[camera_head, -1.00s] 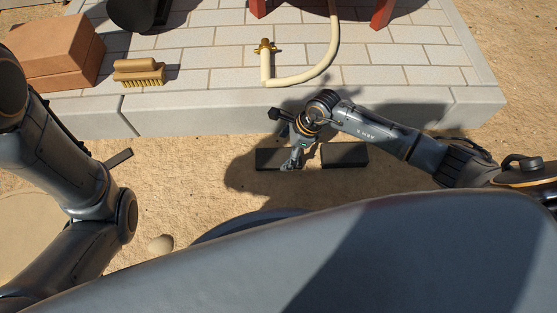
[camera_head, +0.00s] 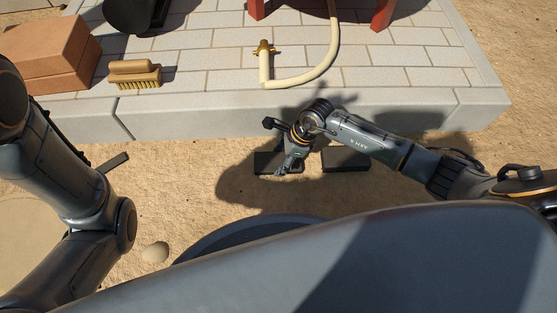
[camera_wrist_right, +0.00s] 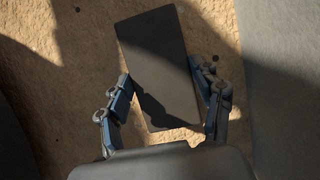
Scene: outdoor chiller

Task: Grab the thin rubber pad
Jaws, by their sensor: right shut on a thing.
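Two dark flat pads lie on the sand in front of the stone slab in the head view: a left one (camera_head: 264,161) and a right one (camera_head: 346,160). My right gripper (camera_head: 285,169) is down over the left pad and hides part of it. In the right wrist view this pad (camera_wrist_right: 158,58) lies between the two fingers (camera_wrist_right: 166,108), which are shut on it at its near part. It looks flat and still close to the ground. How thin each pad is cannot be told well.
A pale paved slab (camera_head: 200,112) spans the back, with a scrub brush (camera_head: 135,74), brown blocks (camera_head: 45,50) and a cream hose (camera_head: 318,75).

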